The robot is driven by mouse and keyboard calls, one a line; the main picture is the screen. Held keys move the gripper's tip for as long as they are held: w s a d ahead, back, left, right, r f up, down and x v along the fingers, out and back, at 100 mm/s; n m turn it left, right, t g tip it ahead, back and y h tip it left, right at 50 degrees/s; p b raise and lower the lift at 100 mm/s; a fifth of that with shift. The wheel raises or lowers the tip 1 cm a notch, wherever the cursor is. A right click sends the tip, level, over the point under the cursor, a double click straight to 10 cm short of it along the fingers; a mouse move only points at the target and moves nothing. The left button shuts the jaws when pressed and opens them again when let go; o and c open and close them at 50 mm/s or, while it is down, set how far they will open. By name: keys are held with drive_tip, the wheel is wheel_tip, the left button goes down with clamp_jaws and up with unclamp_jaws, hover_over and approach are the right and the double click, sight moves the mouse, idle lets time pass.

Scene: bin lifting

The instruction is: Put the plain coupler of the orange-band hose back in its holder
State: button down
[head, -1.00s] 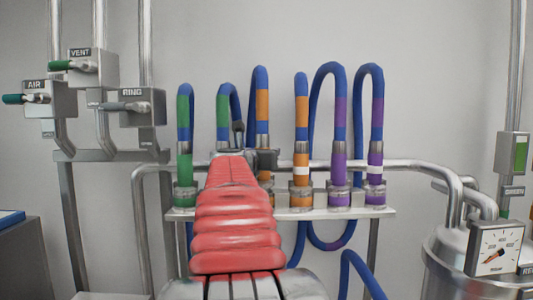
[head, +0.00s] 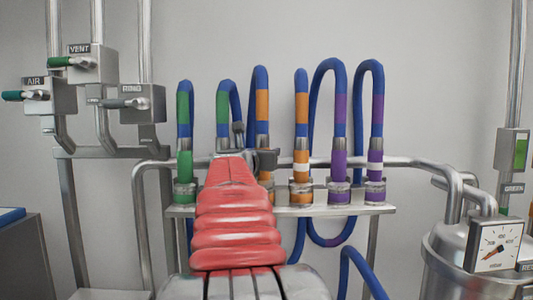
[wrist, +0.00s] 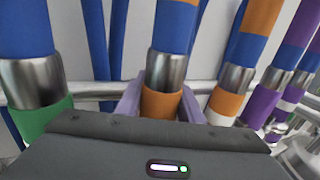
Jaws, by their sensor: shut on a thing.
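The plain coupler of the orange-band hose shows in the wrist view (wrist: 160,104) as an orange band without a white ring, below a metal collar. The hose (head: 261,103) arches above it in the head view. My gripper (wrist: 160,108) is shut on this coupler, with a pale purple finger on each side. In the head view my gripper (head: 262,160) is at the rack, and the red arm hides much of the coupler. A little orange shows below the gripper. The coupler is upright, in line with the holders. I cannot tell whether its lower end is fully seated.
The white-ringed orange coupler (head: 301,180) stands close to the right, then the purple couplers (head: 339,170). A green coupler (head: 185,165) stands to the left. The holders sit on a rail (head: 370,210) with a pipe behind. Valves (head: 140,104) are at left, a gauge tank at right.

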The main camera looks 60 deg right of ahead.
drive_tip(key=shift+f, duration=0.4)
idle(0.9)
drive_tip(key=c, duration=1.1)
unclamp_jaws()
drive_tip(key=shift+f, duration=0.1)
drive_tip(key=a, duration=0.4)
drive_tip(key=s+a, duration=0.1)
drive_tip(key=a, duration=0.8)
drive_tip(key=shift+s+a, duration=0.3)
drive_tip(key=shift+a, duration=0.05)
